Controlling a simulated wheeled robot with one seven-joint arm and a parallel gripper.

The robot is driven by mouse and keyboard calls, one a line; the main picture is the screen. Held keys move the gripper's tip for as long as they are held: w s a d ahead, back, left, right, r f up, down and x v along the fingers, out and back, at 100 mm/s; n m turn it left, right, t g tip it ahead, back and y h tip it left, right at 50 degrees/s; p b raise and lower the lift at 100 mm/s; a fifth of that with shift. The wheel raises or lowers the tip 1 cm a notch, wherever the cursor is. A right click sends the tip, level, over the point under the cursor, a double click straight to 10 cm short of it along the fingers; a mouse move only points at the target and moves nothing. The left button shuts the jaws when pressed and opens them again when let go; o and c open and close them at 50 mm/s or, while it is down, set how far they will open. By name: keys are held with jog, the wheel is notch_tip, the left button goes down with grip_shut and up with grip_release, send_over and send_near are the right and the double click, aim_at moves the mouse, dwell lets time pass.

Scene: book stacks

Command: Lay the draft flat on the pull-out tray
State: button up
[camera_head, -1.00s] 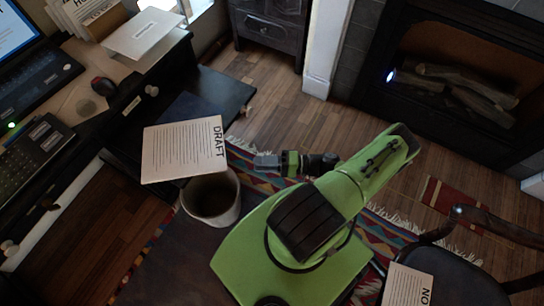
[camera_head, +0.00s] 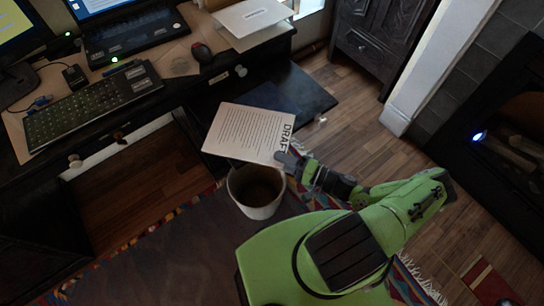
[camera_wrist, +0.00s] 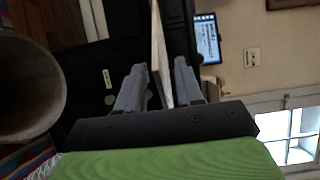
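The draft (camera_head: 246,133), a pale printed sheet marked DRAFT, lies about level above the bin's far rim and over the near part of the dark pull-out tray (camera_head: 308,92). Whether the tray bears it cannot be told. My gripper (camera_head: 287,158) is at its right end, by the DRAFT lettering. In the wrist view the draft (camera_wrist: 160,50) shows edge-on as a thin pale strip between the fingers (camera_wrist: 160,82). Gaps show on both sides, so the gripper looks open around its edge.
A pale bin (camera_head: 257,192) stands just below the draft. The desk above holds a keyboard (camera_head: 92,105), a mouse (camera_head: 202,52) and a laptop (camera_head: 128,35). A dark cabinet (camera_head: 372,40) stands beyond the tray, with bare floor between.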

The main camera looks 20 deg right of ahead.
jog(key=shift+x, duration=1.9)
grip_shut()
